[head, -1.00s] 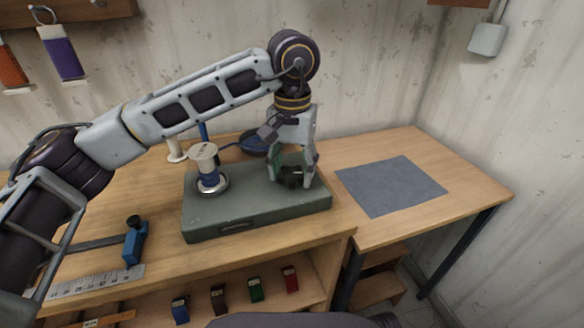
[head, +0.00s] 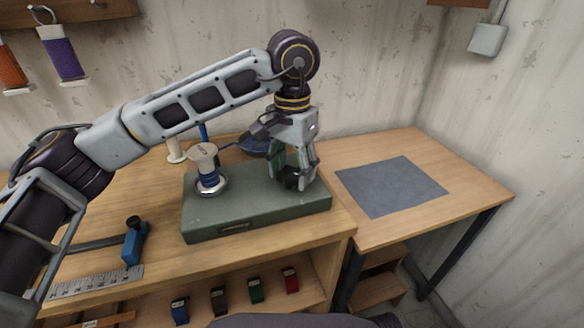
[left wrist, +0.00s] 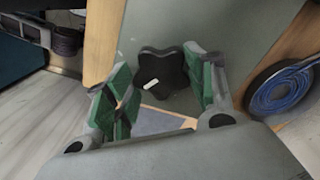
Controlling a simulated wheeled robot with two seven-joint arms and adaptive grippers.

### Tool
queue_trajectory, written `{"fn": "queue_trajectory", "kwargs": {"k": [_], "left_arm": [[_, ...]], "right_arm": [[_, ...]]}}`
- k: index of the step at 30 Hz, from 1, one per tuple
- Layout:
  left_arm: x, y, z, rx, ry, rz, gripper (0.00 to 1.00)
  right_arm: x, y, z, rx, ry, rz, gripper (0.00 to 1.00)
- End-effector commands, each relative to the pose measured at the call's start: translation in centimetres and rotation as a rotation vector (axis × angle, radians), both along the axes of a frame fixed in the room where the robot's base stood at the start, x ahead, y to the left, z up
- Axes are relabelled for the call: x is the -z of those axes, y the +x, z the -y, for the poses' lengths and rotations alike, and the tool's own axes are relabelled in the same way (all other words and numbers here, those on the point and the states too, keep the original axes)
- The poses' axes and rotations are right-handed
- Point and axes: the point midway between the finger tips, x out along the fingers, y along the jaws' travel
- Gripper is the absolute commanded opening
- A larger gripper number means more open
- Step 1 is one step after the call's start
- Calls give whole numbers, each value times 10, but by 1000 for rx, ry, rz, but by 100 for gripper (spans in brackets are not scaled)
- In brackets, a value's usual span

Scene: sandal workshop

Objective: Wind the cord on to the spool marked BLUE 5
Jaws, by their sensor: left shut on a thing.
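A grey-green winder base (head: 265,213) stands on the wooden bench. A spool with a pale top (head: 203,152) stands upright at its left end, over a bright metal disc. Blue cord (head: 208,180) shows around the spool's lower part; the spool's marking cannot be read. My left gripper (head: 292,180) points down at the right end of the base, shut on a black star-shaped knob (left wrist: 162,72). The knob has a white mark and sits between the green finger pads in the left wrist view. A coil of blue cord (left wrist: 283,90) lies behind the winder. My right gripper is not in view.
A grey mat (head: 392,186) lies bare on the right-hand table. A blue clamp-like tool (head: 134,242) and a steel ruler (head: 95,283) lie at front left. Another pale spool (head: 175,150) stands behind. Several small coloured items sit on the shelf below. Spools hang on the wall.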

Motion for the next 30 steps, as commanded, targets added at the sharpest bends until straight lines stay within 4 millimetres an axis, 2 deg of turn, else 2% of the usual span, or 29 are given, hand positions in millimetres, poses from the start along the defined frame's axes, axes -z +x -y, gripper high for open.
{"fn": "queue_trajectory", "kwargs": {"k": [1, 2, 6, 20, 26, 30], "left_arm": [[0, -1, 1, 2, 0, -1, 31], [0, -1, 1, 2, 0, -1, 58], [0, -1, 1, 1, 0, -1, 76], [-2, 0, 0, -1, 0, 0, 77], [-16, 0, 0, -1, 1, -1, 77], [-33, 0, 1, 0, -1, 1, 77]], "right_arm": [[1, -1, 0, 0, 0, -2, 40], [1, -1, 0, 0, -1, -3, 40], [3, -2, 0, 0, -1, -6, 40], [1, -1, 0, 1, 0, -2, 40], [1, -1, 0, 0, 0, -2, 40], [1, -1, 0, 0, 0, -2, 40]]}}
